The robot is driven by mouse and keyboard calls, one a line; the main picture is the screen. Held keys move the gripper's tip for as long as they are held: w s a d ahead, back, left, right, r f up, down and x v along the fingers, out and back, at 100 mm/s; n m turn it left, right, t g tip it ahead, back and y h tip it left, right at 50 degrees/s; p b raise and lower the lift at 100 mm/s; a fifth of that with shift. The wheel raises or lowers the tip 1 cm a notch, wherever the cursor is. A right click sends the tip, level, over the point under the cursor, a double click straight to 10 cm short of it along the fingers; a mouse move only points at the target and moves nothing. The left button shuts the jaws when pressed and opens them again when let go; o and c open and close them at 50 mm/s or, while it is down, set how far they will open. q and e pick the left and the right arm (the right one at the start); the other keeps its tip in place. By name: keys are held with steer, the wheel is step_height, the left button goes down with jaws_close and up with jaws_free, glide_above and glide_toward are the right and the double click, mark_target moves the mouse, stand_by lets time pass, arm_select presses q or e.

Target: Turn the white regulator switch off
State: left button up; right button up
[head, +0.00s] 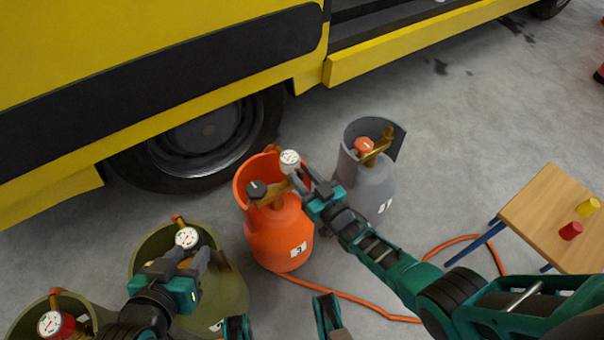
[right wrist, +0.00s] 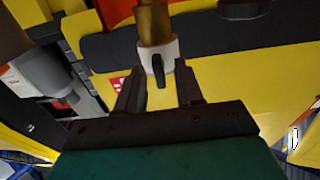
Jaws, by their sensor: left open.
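The white regulator switch (right wrist: 171,52), a white knob with a dark pointer, sits on a brass stem in the right wrist view. My right gripper (right wrist: 158,80) has one finger on each side of it; whether they touch it is unclear. In the head view my right gripper (head: 300,183) is at the valve of the orange cylinder (head: 282,240), and I cannot make out the white switch there. This cylinder also has a black knob (head: 257,189) and a white gauge (head: 290,157). My left gripper (head: 186,260) is open above the olive cylinder (head: 225,290), near its gauge (head: 187,238).
A grey cylinder (head: 372,190) with an orange-red knob (head: 364,145) stands right of the orange one. Another gauge (head: 50,324) shows at bottom left. An orange hose (head: 350,305) lies on the floor. A wooden table (head: 545,210) is at right. A yellow vehicle (head: 120,60) stands behind.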

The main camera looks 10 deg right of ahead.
arm_select(q)
steer(key=shift+s, duration=0.1)
arm_select(e)
jaws_close()
arm_select(q)
steer(key=shift+d, duration=0.1)
steer(key=shift+f, duration=0.1)
stand_by(0.3)
arm_select(e)
steer(key=m, duration=0.3)
steer(key=shift+b, duration=0.3)
steer(key=m+b, duration=0.1)
steer(key=m, duration=0.4)
steer(key=shift+d+f+m, duration=0.1)
steer(key=shift+m, duration=0.2)
arm_select(q)
steer(key=shift+w+d+f+b, duration=0.2)
steer(key=shift+d+f+b, duration=0.15)
steer(key=shift+f+b, duration=0.3)
arm_select(e)
steer(key=m, duration=0.9)
steer(key=shift+f, duration=0.1)
steer(key=shift+m, duration=0.3)
